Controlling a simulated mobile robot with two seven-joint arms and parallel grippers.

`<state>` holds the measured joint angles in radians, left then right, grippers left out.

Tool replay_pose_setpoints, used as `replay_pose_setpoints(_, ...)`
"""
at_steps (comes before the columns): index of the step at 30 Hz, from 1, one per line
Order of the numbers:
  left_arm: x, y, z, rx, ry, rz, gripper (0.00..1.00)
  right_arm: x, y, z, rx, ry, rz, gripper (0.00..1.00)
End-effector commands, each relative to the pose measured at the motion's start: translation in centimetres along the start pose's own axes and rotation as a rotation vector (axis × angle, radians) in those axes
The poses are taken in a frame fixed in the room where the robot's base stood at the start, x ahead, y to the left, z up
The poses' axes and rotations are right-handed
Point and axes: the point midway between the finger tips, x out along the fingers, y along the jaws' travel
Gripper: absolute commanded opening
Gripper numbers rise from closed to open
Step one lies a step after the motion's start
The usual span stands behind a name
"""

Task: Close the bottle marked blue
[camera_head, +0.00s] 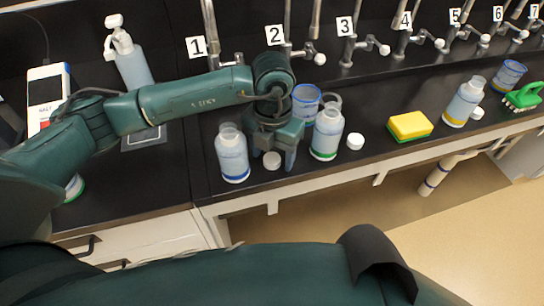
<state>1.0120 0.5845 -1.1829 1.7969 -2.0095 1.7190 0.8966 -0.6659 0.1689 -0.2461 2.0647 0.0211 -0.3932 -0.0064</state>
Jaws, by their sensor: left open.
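A white translucent bottle with a blue band at its base (232,158) stands upright near the counter's front edge, its top looking open. My left gripper (273,154) points down just right of it, open. A white cap (272,161) lies on the counter between or just in front of its fingertips; it does not look gripped. A bottle with a green band (326,138) stands right of the gripper, with another white cap (355,141) beside it. A third bottle (462,104) stands farther right, with a cap (477,113) next to it. My right gripper is out of view.
A blue-rimmed beaker (306,101) stands behind the gripper, partly hidden. A yellow-green sponge (410,125), a green brush (523,97) and another beaker (509,75) lie to the right. Numbered taps line the back. A pump bottle (130,62) and a meter (47,92) are left.

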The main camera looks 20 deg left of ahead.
Motion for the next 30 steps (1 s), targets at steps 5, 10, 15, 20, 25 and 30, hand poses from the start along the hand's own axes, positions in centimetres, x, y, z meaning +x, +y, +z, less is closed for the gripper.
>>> replay_pose_setpoints(5, -0.01, 0.02, -0.01, 0.0, 0.0, 0.0, 0.61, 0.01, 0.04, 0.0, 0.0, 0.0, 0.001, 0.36)
replay_pose_setpoints(10, -0.03, 0.02, -0.01, 0.0, 0.0, 0.0, 0.49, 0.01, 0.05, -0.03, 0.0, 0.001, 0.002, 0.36)
replay_pose_setpoints(15, -0.04, 0.02, -0.01, 0.0, 0.0, 0.0, 0.35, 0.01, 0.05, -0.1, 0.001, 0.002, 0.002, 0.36)
replay_pose_setpoints(20, -0.05, 0.02, -0.01, 0.0, 0.0, 0.0, 0.22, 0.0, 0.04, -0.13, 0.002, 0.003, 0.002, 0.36)
replay_pose_setpoints(25, -0.05, 0.02, -0.01, 0.0, 0.0, 0.0, 0.14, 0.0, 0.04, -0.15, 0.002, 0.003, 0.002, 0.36)
replay_pose_setpoints(30, -0.22, 0.01, 0.02, 0.0, -0.001, 0.0, 0.14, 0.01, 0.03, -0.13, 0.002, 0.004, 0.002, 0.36)
